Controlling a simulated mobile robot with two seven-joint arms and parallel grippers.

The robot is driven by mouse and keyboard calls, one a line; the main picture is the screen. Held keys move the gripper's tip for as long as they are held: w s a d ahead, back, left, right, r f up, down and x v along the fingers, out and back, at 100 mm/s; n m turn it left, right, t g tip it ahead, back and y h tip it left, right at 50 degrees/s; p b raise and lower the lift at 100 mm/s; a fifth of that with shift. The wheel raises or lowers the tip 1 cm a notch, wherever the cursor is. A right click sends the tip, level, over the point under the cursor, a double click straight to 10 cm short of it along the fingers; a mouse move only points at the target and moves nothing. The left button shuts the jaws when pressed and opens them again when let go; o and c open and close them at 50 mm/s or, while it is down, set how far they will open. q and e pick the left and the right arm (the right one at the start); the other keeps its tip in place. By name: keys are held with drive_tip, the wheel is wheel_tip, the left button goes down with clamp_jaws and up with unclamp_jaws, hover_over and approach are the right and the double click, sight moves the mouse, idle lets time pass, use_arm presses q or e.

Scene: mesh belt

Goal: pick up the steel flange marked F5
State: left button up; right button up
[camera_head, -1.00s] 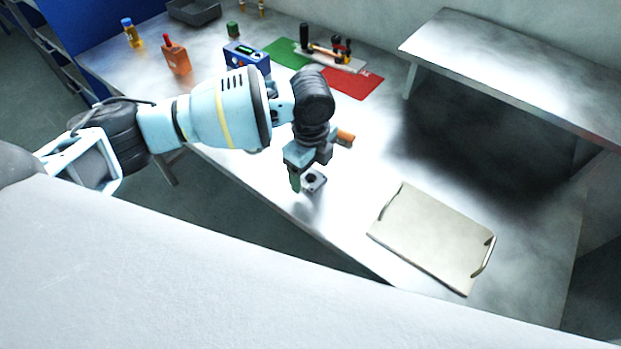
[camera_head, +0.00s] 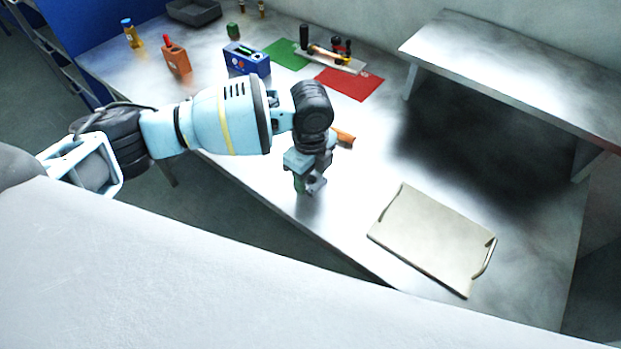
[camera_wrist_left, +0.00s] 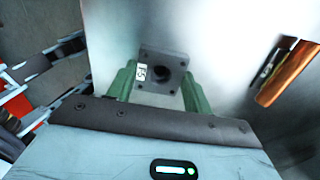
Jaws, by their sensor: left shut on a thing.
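The steel flange marked F5 (camera_wrist_left: 162,72) is a dark grey square block with a round hole and a white F5 label. It sits between the green fingers of my left gripper (camera_wrist_left: 158,84) in the left wrist view, and the gripper is shut on it. In the head view the left gripper (camera_head: 308,186) is over the near edge of the metal table, with the flange (camera_head: 317,185) partly hidden at its fingers. I cannot tell whether the flange touches the table. My right gripper is in neither view.
A beige tray with handles (camera_head: 432,240) lies to the right. Red (camera_head: 349,84) and green (camera_head: 287,54) mats, a blue box (camera_head: 246,60) and bottles stand farther back.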

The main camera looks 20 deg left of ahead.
sight(311, 182)
use_arm(q)
drive_tip(key=shift+r, duration=0.15)
drive_tip(key=shift+r, duration=0.55)
wheel_tip(311, 182, up, 2)
drive_tip(key=shift+w+r, duration=0.1)
drive_tip(key=shift+r, duration=0.1)
drive_tip(key=s+a+r, duration=0.1)
drive_tip(key=s+a, duration=0.7)
drive_tip(key=s, duration=0.5)
drive_tip(key=shift+s+a+r+p, duration=0.15)
drive_tip(key=shift+s+a+p, duration=0.1)
drive_tip(key=shift+a+p, duration=0.2)
